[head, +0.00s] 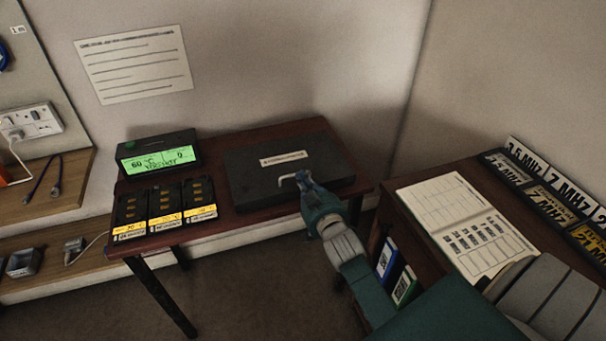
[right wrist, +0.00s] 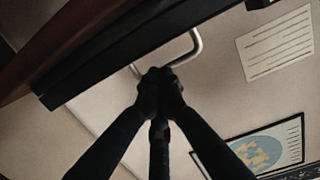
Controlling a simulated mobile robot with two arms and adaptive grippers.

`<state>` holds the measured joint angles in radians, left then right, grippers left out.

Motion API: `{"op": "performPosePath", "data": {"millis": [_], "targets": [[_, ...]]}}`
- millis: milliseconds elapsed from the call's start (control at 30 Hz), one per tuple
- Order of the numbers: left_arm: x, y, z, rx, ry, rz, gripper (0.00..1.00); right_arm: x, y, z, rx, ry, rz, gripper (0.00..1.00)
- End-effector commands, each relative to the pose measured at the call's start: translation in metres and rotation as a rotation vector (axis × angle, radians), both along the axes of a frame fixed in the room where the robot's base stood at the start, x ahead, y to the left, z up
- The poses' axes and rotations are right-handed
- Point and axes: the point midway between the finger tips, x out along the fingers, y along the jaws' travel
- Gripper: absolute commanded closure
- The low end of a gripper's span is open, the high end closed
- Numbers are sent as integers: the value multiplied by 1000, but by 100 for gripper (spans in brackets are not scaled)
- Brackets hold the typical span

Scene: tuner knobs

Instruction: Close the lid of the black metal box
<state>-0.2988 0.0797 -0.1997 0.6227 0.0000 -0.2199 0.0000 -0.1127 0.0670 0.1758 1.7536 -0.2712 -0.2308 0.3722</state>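The black metal box (head: 256,174) sits on the right part of the dark red table in the head view. Its lid looks down, with a white label on top; a small gap at the front edge cannot be ruled out. A pale bent handle (head: 287,181) is at its front; the handle also shows in the right wrist view (right wrist: 196,42), beside the box's dark edge (right wrist: 120,50). My right gripper (head: 304,182) is at the handle's right end. In the right wrist view its fingertips (right wrist: 160,76) close together around the handle bar. My left gripper is out of view.
A device with a green display (head: 158,161) and several black modules with yellow labels (head: 164,203) stand left of the box. A desk at the right holds an open booklet (head: 465,222) and frequency plates (head: 548,187). A wall is behind the table.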

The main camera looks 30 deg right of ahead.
Motion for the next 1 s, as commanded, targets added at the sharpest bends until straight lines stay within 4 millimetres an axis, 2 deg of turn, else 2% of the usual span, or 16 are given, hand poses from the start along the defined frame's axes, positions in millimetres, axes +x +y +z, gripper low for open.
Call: {"op": "performPosePath", "data": {"millis": [567, 667, 1000], "targets": [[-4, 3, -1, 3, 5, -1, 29, -4, 1, -2, 1, 1, 0, 100], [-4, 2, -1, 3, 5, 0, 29, -15, 4, -1, 1, 2, 0, 100], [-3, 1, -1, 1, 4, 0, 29, -83, 20, 8, 2, 3, 0, 100]]}}
